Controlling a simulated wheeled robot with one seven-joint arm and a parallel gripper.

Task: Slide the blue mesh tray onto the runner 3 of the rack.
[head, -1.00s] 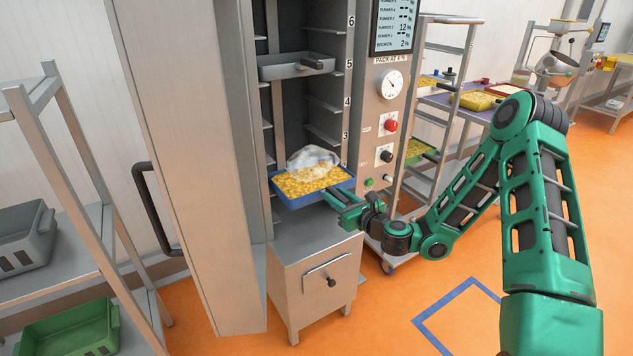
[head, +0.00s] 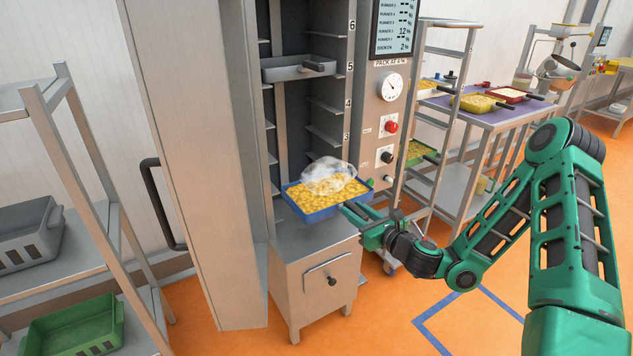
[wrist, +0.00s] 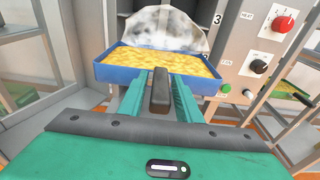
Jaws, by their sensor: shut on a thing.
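The blue mesh tray (head: 316,213) is full of yellow pieces, with a whitish translucent heap on its far part. It is at the mouth of the tall rack (head: 307,83), below the mark 3. My gripper (head: 358,215) is shut on the tray's dark handle, which shows between the fingers in the wrist view (wrist: 160,92). The tray (wrist: 158,79) looks roughly level there. The runner by the mark 3 (head: 326,138) shows as a thin ledge on the rack's right wall. I cannot tell whether the tray touches any runner.
A grey tray (head: 300,68) sits higher in the rack near mark 5. The rack's open door (head: 196,150) stands to the left. A control panel (head: 389,120) with knobs is close on the right. A metal cabinet (head: 318,280) stands below the tray.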

